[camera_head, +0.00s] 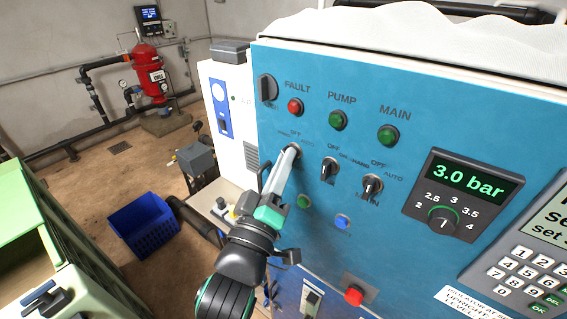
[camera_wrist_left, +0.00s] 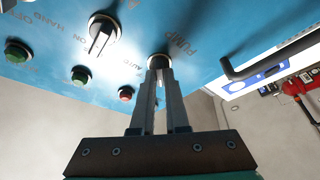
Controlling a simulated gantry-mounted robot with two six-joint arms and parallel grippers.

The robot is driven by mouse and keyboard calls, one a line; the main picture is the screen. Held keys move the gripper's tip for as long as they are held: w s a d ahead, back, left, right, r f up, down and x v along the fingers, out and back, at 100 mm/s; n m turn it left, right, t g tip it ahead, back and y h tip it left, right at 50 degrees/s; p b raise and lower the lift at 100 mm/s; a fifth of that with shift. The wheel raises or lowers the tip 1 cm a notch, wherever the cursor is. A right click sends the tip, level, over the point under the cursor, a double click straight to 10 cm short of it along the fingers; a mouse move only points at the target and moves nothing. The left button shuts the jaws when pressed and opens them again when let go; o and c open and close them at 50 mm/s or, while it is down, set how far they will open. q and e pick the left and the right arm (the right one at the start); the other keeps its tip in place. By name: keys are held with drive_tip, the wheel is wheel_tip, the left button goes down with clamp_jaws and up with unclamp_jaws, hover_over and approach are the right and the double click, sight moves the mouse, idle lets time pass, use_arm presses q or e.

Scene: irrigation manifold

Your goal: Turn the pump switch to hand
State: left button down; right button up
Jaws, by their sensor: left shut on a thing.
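The pump switch (camera_wrist_left: 158,62) is a dark rotary selector in a round collar on the blue panel; the word PUMP is printed beside it in the left wrist view. In the head view it is the leftmost of the row of selectors and is mostly hidden behind the fingers. My left gripper (camera_head: 291,152) reaches the panel there. Its two fingers (camera_wrist_left: 157,75) are shut on the switch's knob. HAND, OFF and AUTO labels sit around the selectors. The angle of the held knob is hidden. My right gripper is not in view.
Two more selectors, a middle one (camera_head: 329,169) and one marked MAIN (camera_head: 371,187), stand close to the right. A green button (camera_head: 303,201) and a blue button (camera_head: 342,222) lie below. A black handle (camera_wrist_left: 270,62) juts out near the gripper. A pressure dial (camera_head: 443,220) is farther right.

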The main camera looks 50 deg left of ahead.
use_arm(q)
drive_tip(key=c, duration=0.9)
unclamp_jaws()
drive_tip(key=shift+s, duration=0.1)
drive_tip(key=p+v, duration=0.4)
drive_tip(key=v, duration=0.7)
drive_tip(key=shift+s+d+f, duration=0.1)
drive_tip(key=shift+s+d, duration=0.05)
drive_tip(key=shift+s, duration=0.05)
